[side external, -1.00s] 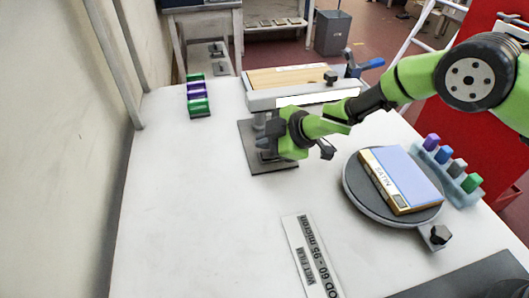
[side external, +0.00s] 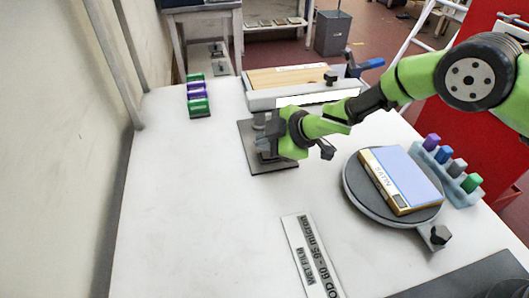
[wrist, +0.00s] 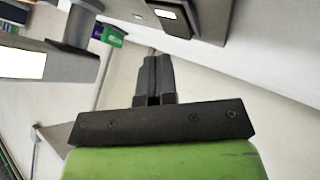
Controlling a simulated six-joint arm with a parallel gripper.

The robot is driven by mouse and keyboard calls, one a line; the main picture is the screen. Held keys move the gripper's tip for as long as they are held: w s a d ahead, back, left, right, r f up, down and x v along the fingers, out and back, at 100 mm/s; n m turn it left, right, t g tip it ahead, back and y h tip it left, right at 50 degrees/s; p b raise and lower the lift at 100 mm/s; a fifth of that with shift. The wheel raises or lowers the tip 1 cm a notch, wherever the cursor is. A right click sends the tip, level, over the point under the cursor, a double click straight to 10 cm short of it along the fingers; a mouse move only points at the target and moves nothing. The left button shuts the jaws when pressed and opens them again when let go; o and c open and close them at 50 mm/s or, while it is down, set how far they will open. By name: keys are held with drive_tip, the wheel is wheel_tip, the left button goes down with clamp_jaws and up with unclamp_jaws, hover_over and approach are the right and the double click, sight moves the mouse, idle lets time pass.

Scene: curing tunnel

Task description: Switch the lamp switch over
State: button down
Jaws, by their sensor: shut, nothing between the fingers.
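A small dark box with a pale, bright face (wrist: 167,14), which looks like the lamp switch, is at the top of the wrist view. My gripper (wrist: 157,62) is shut and empty, its fingertips below and apart from that box in the picture. In the side view my gripper (side external: 271,140) is low over the base plate and hides the switch.
A round turntable (side external: 357,197) holds a boxed panel (side external: 402,178) at the right. A rack (side external: 454,185) of coloured plugs stands behind it. Green and purple blocks (side external: 197,92) lie at the back left. A label strip (side external: 297,243) lies in front. The table's left front is clear.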

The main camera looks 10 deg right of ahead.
drive_tip(key=shift+f, duration=0.1)
idle(0.4)
drive_tip(key=shift+f, duration=0.3)
drive_tip(key=shift+a+f, duration=0.1)
drive_tip(key=shift+f, duration=0.25)
idle(0.5)
drive_tip(key=shift+r, duration=0.75)
drive_tip(key=shift+r, duration=0.1)
drive_tip(key=shift+d+r, duration=0.2)
drive_tip(key=shift+r, duration=1)
drive_tip(key=shift+d+r, duration=0.2)
drive_tip(key=shift+r, duration=1)
